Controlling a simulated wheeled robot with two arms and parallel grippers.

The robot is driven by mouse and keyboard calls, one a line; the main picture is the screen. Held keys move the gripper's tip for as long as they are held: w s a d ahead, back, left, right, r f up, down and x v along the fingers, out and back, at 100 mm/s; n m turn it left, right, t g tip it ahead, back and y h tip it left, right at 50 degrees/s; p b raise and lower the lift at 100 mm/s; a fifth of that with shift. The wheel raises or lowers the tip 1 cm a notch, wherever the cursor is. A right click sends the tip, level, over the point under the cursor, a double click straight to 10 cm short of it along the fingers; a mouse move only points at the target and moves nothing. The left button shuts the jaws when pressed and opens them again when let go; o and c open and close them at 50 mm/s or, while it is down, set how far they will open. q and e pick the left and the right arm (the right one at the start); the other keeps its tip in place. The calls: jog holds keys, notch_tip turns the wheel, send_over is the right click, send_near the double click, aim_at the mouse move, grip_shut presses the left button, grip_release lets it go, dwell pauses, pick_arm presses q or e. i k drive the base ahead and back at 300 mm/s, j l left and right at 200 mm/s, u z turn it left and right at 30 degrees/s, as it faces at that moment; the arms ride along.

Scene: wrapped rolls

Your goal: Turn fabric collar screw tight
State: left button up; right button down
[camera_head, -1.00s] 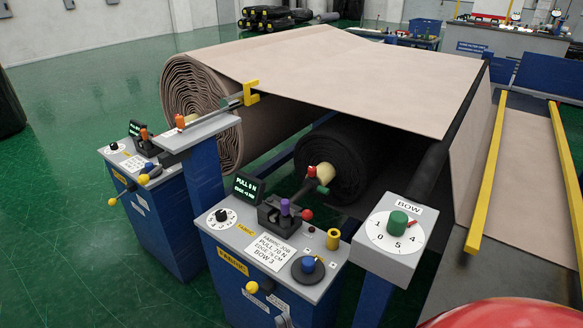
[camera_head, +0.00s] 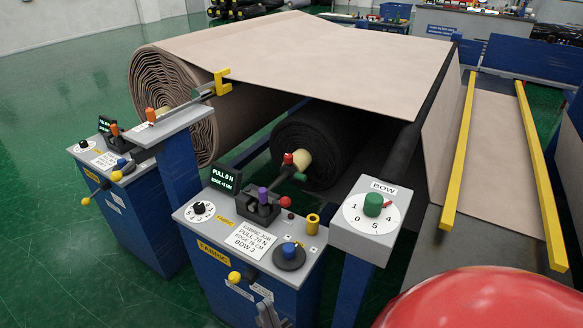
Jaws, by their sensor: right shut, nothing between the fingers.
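A black fabric roll (camera_head: 322,150) lies under the beige sheet. A tan collar (camera_head: 301,158) is at its near end, with a red knob (camera_head: 288,158) on it and a green handle (camera_head: 298,176) just below. I cannot tell from the view how tight any screw there is. My right gripper (camera_head: 267,308) shows small and grey at the bottom edge, in front of the blue front console, well below and apart from the collar. It is shut and empty. Most of the right arm is out of view. My left gripper is not in view.
The front console (camera_head: 191,213) carries a dial, levers, a blue knob and a display reading PULL 0 N. The BOW dial box (camera_head: 372,214) stands to its right. Another console (camera_head: 98,160) stands left. A beige roll (camera_head: 175,95) and yellow rails (camera_head: 540,170) flank the area.

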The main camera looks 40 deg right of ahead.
aim_at(288, 158)
jog(key=i+z, duration=0.15)
jog(key=z, duration=0.7)
jog(key=i+j+z, duration=0.3)
jog(key=j+z, duration=0.3)
jog(key=i+j+z, duration=0.15)
jog(key=j+z, duration=0.15)
jog(key=j, duration=0.25)
